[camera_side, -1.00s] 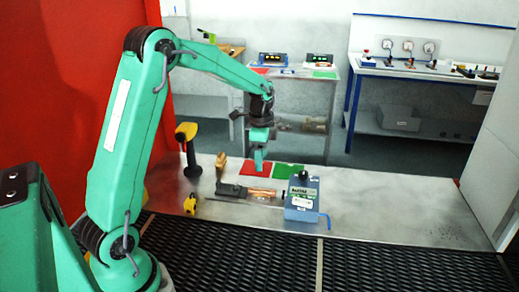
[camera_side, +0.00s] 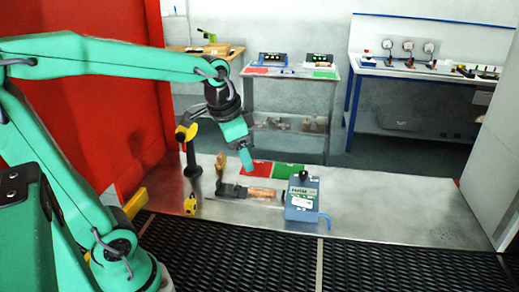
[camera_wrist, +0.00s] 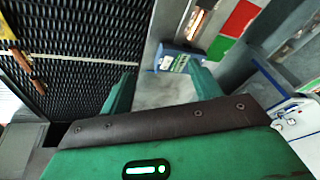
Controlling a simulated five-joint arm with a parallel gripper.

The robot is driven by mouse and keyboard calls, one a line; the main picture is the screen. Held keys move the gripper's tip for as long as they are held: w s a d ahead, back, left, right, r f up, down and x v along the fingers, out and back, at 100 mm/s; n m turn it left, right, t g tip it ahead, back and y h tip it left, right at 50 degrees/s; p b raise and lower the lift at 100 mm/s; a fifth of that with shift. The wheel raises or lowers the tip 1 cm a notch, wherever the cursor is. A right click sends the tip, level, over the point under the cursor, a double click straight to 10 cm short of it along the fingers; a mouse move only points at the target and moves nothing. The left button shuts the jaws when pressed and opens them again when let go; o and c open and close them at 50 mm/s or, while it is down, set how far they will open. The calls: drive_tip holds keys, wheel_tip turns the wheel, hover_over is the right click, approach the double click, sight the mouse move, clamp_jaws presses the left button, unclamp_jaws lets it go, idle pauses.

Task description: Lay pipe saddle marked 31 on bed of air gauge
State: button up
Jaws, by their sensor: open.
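The blue air gauge (camera_side: 302,200) stands on the metal bench, with a dark fixture (camera_side: 232,190) to its left. A copper-coloured rounded piece (camera_side: 262,194) lies between them, in line with the gauge. It also shows in the wrist view (camera_wrist: 197,24). It may be the pipe saddle, but I can read no 31 on it. My gripper (camera_side: 246,163) is tilted above and behind this piece, apart from it. In the wrist view my gripper (camera_wrist: 161,82) has its green fingers spread, with nothing between them.
Red (camera_side: 256,168) and green (camera_side: 289,170) mats lie behind the gauge. A yellow-black scanner (camera_side: 189,150) stands at the left. The bench's right side is clear.

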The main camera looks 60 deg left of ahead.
drive_tip(key=s+d+n+t, duration=0.2)
drive_tip(key=s+d+n, duration=0.1)
drive_tip(key=s, duration=0.5)
drive_tip(key=shift+s+d+f, duration=0.15)
drive_tip(key=shift+s+d, duration=0.15)
drive_tip(key=shift+d, duration=0.05)
